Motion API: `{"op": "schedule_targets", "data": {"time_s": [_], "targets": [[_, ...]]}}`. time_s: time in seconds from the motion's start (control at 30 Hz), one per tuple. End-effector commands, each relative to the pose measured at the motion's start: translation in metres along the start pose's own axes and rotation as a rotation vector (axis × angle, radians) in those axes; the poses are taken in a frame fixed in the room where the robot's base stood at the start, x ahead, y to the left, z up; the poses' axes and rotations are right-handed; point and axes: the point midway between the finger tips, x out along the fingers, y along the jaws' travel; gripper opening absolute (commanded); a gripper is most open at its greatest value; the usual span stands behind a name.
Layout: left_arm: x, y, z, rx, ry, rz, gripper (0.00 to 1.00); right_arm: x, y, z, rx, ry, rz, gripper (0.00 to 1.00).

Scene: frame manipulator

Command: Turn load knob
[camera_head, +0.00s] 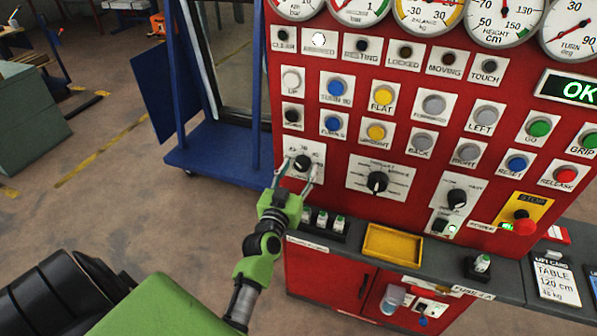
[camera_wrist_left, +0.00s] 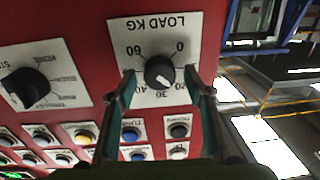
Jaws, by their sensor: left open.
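The load knob (camera_head: 302,162) is a black round knob on a white plate on the red panel. In the left wrist view the knob (camera_wrist_left: 160,70) shows upside down under the words LOAD KG, with its white mark pointing down and right, roughly toward the 20 to 30 side of the scale. My left gripper (camera_head: 300,172) is open, with one finger on each side of the knob. In the left wrist view the gripper's fingers (camera_wrist_left: 160,84) straddle the knob; I cannot tell whether they touch it. My right gripper is not in view.
A larger black selector knob (camera_head: 377,182) is right of the load knob. Rows of push buttons (camera_head: 381,98) sit above.

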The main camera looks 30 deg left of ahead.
Motion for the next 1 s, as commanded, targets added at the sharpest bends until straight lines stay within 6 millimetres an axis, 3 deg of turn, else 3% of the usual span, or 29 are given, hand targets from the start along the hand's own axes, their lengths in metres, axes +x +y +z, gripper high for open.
{"op": "schedule_targets", "data": {"time_s": [0.07,0.23,0.67,1.0], "targets": [[0.000,0.000,0.000,0.000,0.000,0.000,0.47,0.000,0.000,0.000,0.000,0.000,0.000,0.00],[0.000,0.000,0.000,0.000,0.000,0.000,0.09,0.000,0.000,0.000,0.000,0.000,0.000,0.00],[0.000,0.000,-0.001,-0.059,-0.003,0.001,0.09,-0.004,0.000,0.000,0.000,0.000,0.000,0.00],[0.000,0.000,-0.003,-0.308,-0.014,0.001,0.09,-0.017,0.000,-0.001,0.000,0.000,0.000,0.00]]}}
